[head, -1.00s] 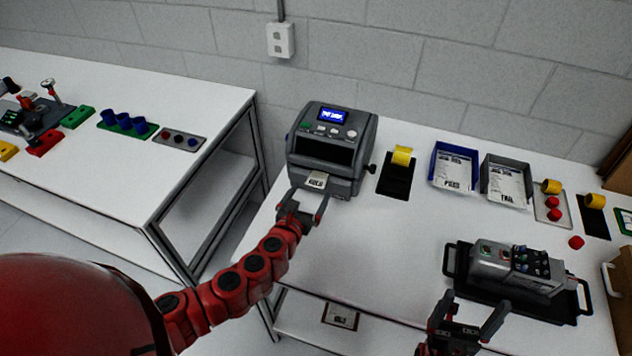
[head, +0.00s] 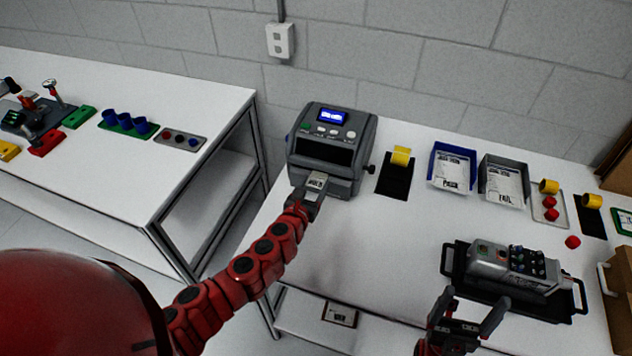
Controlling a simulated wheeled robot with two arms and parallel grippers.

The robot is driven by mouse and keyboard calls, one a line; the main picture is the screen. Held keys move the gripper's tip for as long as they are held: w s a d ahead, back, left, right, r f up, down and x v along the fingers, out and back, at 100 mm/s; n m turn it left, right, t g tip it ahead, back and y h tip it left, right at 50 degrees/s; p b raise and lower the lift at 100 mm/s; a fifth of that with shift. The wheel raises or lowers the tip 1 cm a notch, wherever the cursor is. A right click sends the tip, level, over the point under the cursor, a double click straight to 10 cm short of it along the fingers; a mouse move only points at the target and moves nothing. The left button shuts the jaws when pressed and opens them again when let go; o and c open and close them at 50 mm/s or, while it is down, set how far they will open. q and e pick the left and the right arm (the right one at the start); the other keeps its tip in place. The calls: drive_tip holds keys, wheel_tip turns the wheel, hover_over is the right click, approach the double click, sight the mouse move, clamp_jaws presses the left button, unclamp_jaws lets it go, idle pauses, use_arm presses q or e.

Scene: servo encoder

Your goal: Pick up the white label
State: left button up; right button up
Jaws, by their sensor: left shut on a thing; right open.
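The white label (head: 317,180) sticks out of the front slot of the dark grey label printer (head: 331,150), which has a lit blue screen. My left gripper (head: 312,188) is at the printer's front and is shut on the label. The fingers hide part of the label's lower end. Whether the label is still attached inside the slot cannot be told. My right gripper (head: 470,318) is open and empty at the front of the table, left of and below the grey device with buttons.
The grey button device (head: 515,268) sits on a black tray with handles at the right. A blue PASS tray (head: 453,165) and a grey FAIL tray (head: 504,182) stand at the back. A yellow roll (head: 401,156) is on a black pad. The table middle is clear.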

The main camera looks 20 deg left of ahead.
use_arm(q)
drive_tip(key=c, duration=0.5)
drive_tip(key=shift+r, duration=0.1)
drive_tip(key=shift+r, duration=0.7)
drive_tip(key=shift+s+d+r, duration=0.1)
drive_tip(key=shift+s+r, duration=0.05)
drive_tip(key=shift+r, duration=0.4)
drive_tip(key=shift+s+d+r, duration=0.1)
drive_tip(key=shift+r, duration=0.4)
drive_tip(key=shift+s+d+r+b, duration=0.15)
drive_tip(key=shift+s+d+r, duration=0.1)
drive_tip(key=shift+s+d, duration=1.55)
drive_tip(key=shift+s+d+r+b, duration=0.1)
drive_tip(key=shift+s+d+r, duration=0.1)
drive_tip(key=shift+s+d, duration=1.6)
drive_tip(key=shift+s+d+r+b, duration=0.2)
drive_tip(key=shift+s+d, duration=1.1)
drive_tip(key=shift+s, duration=1)
